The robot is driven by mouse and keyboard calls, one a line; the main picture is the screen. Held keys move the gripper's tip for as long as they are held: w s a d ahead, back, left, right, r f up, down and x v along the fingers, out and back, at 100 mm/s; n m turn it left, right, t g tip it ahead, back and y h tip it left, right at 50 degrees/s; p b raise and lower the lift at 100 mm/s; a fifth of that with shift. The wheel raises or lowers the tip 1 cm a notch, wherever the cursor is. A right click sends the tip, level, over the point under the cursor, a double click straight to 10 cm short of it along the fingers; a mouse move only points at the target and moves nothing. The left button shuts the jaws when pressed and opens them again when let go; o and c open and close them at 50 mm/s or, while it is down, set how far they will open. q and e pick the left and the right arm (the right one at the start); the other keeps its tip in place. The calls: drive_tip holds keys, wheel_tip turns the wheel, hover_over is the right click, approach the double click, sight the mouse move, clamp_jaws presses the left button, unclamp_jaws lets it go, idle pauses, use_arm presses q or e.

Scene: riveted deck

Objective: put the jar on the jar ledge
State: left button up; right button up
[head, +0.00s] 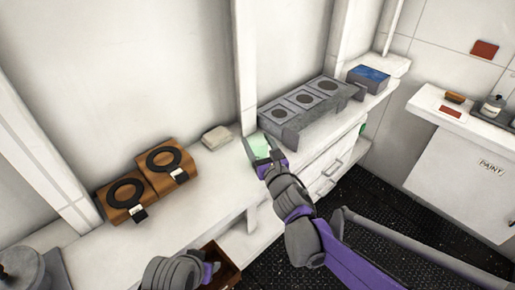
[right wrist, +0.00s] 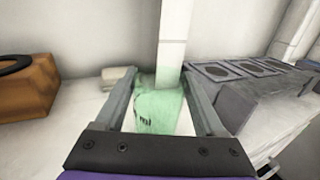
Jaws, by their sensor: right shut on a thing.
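A pale green thing with dark lettering, which I take for the jar (head: 258,146), is between the fingers of my right gripper (head: 264,158). The right wrist view shows the jar (right wrist: 160,108) between both fingers, with the gripper shut on it. It is at the white counter, near the pale wall post; I cannot tell whether it touches the counter. My left gripper (head: 209,270) is low in the head view, beside an open brown box, and its fingers are unclear. No surface is clearly marked as the jar ledge.
A grey block with round recesses (head: 312,103) and a blue-topped box (head: 368,78) stand right of the jar. Two brown boxes with black rings (head: 126,198) and a pale block (head: 217,138) stand left. A white unit marked PAINT (head: 455,160) stands across the dark floor.

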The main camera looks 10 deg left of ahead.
drive_tip(key=shift+s+f, duration=0.1)
drive_tip(key=shift+f, duration=0.65)
drive_tip(key=shift+f, duration=0.1)
drive_tip(key=o, duration=1.4)
drive_tip(key=shift+s+d, duration=0.15)
drive_tip(key=shift+s, duration=0.05)
drive_tip(key=b+v, duration=0.1)
drive_tip(key=v, duration=1)
drive_tip(key=shift+s+d, duration=0.1)
drive_tip(key=shift+s, duration=0.15)
